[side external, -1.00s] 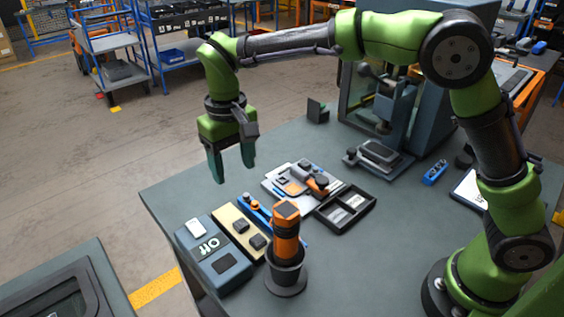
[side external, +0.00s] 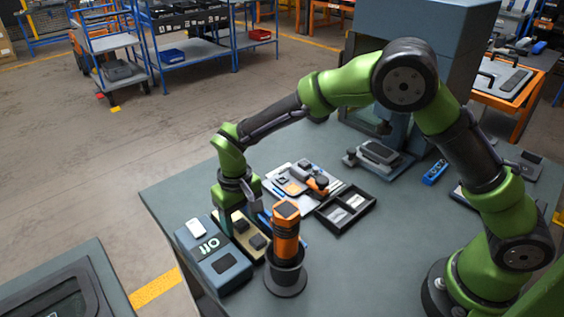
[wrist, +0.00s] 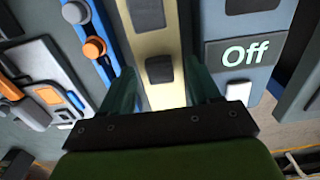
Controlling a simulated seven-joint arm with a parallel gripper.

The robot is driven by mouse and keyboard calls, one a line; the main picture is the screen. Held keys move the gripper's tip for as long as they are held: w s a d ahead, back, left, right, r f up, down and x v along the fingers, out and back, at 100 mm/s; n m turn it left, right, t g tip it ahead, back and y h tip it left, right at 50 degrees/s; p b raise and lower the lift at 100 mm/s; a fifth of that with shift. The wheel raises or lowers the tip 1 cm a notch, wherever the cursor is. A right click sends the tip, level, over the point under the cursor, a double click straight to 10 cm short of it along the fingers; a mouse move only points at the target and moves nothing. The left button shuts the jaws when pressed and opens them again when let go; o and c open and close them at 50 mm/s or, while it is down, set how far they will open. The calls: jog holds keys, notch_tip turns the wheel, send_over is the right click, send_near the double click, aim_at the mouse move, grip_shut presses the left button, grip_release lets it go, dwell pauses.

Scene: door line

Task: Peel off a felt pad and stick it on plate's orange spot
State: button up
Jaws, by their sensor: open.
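A tan strip (side external: 228,216) with dark square felt pads lies near the table's left edge. In the wrist view, one pad (wrist: 160,69) shows between my fingers and another (wrist: 147,14) sits farther up the strip (wrist: 163,95). My gripper (wrist: 163,90) is open, pointing down over the strip, with a finger on each side of it. In the side view my gripper (side external: 232,212) is low over the strip's far end. I cannot tell whether the fingers touch anything. A small grey plate (side external: 293,187) with orange on it lies on a white sheet at mid-table.
A blue-grey box (side external: 212,262) marked "Off" stands beside the strip. A blue bar (wrist: 92,45) with orange and grey knobs runs along the other side. An orange-and-black tool stands in a dark holder (side external: 285,278) close by. A black divided tray (side external: 346,207) lies to the right.

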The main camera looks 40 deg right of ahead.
aim_at(241, 223)
grip_shut()
dwell(0.7)
jog(key=shift+r, duration=0.15)
dwell(0.3)
jog(key=shift+r, duration=3)
